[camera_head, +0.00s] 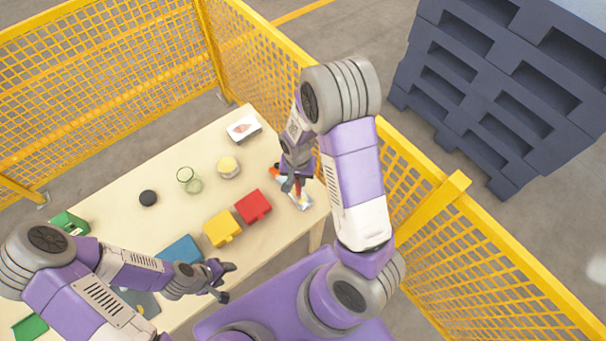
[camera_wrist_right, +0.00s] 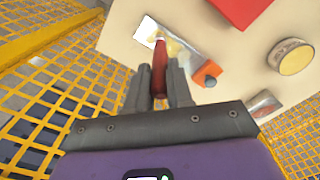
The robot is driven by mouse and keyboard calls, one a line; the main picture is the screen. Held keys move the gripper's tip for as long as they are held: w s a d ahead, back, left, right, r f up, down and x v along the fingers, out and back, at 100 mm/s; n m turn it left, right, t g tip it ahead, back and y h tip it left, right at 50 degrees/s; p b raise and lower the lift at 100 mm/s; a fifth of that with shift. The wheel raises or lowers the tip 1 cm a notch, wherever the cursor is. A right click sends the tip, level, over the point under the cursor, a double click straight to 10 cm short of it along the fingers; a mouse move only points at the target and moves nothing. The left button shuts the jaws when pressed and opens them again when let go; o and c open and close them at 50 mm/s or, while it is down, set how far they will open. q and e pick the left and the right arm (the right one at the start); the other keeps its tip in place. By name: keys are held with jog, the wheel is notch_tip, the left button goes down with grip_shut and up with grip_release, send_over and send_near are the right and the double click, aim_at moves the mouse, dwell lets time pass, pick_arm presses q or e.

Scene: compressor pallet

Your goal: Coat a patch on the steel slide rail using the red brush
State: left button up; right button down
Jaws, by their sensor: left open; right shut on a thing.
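My right gripper (camera_head: 293,185) is shut on the red brush (camera_head: 298,188) at the table's right end. In the right wrist view the brush's red handle (camera_wrist_right: 160,72) stands between the fingers of that gripper (camera_wrist_right: 160,88). The brush head points at a flat, light metallic piece that looks like the steel slide rail (camera_wrist_right: 192,55), also seen in the head view (camera_head: 304,202). A yellowish area shows on it beside the brush. I cannot tell whether the bristles touch it. My left gripper (camera_head: 227,281) is open and empty near the table's front edge.
A red block (camera_head: 253,206), yellow block (camera_head: 221,229) and blue block (camera_head: 181,249) line the table (camera_head: 120,180). Behind are a yellow-lidded jar (camera_head: 228,168), a glass (camera_head: 189,181) and a white box (camera_head: 243,128). Yellow mesh fencing (camera_head: 110,80) encloses the back.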

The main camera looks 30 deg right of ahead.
pick_arm(q)
jog(key=shift+r, duration=0.15)
jog(key=shift+s+r+p, duration=0.1)
jog(key=shift+r+p, duration=0.75)
jog(key=shift+p, duration=0.15)
notch_tip(320, 180, up, 4)
jog(key=p, duration=0.4)
jog(key=shift+d+r, duration=0.1)
jog(key=shift+r, duration=0.1)
pick_arm(e)
notch_tip(320, 180, up, 8)
jog(key=a, duration=0.1)
jog(key=shift+a, duration=0.15)
jog(key=shift+s, duration=0.1)
